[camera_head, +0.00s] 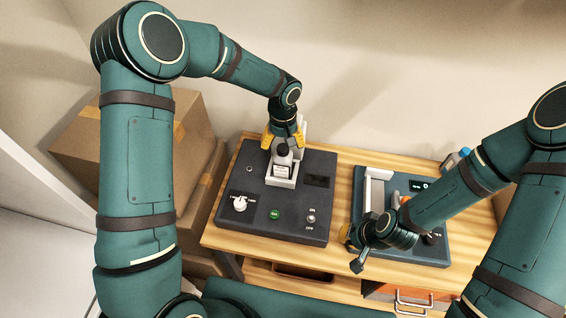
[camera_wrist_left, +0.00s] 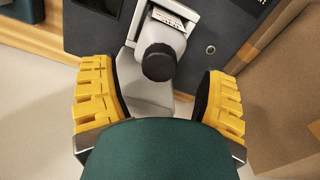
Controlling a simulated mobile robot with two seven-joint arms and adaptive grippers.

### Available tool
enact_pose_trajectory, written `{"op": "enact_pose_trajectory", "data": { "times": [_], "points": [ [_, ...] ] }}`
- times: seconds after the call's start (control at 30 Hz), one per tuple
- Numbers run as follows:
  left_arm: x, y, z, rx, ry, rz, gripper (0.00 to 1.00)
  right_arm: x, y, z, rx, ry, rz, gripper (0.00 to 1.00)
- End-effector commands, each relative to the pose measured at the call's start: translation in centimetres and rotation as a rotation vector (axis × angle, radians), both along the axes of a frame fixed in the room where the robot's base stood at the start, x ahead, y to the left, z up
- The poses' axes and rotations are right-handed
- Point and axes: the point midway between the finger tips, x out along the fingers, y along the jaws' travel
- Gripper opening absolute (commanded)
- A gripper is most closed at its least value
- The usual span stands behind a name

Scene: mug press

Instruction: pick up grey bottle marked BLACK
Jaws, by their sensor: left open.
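I cannot read the word BLACK on anything. A small grey upright shape (camera_head: 396,198), partly hidden by my right arm, stands on the right-hand device; I cannot tell if it is the grey bottle. My left gripper (camera_head: 283,136) is open above the press on the left-hand device.
The dark left-hand device (camera_head: 262,215) has a dial, a green button and a switch. The blue-grey right-hand device (camera_head: 432,250) stands beside it on the wooden table (camera_head: 345,262). A blue-capped container (camera_head: 453,161) is at the back right. Cardboard boxes (camera_head: 135,120) are at left.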

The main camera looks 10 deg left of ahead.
Motion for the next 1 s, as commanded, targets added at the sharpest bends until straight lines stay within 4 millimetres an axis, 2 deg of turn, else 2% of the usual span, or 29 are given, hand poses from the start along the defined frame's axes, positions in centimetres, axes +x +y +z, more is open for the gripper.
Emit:
{"op": "enact_pose_trajectory", "data": {
  "times": [0.1, 0.2, 0.47, 0.5, 0.57, 0.7, 1.0],
  "points": [
    [-0.1, 0.0, -1.7, 0.000, 0.003, -0.001, 0.74, 0.0, 0.0, 0.3, 0.000, 0.000, 0.001, 0.00],
    [0.0, -0.1, -2.6, -0.001, 0.001, 0.000, 0.74, 0.0, 0.0, 0.3, 0.000, 0.000, 0.001, 0.00],
    [0.0, 0.0, -2.9, -0.001, -0.001, 0.000, 0.74, 0.0, 0.0, 0.3, 0.000, 0.000, 0.001, 0.00],
    [0.0, 0.0, -2.9, -0.001, -0.001, 0.000, 0.72, 0.0, 0.0, 0.3, 0.000, 0.000, 0.001, 0.00],
    [0.0, 0.0, -2.9, -0.001, -0.001, 0.000, 0.51, 0.0, 0.0, 0.3, 0.000, 0.000, 0.001, 0.00],
    [0.0, 0.0, -2.9, -0.001, 0.000, 0.000, 0.02, 0.0, 0.0, 0.3, 0.000, 0.000, 0.001, 0.00],
    [0.0, -0.1, -2.8, -0.001, 0.000, 0.000, 0.00, 0.0, 0.0, 0.3, 0.000, 0.000, 0.001, 0.00]
  ]
}}
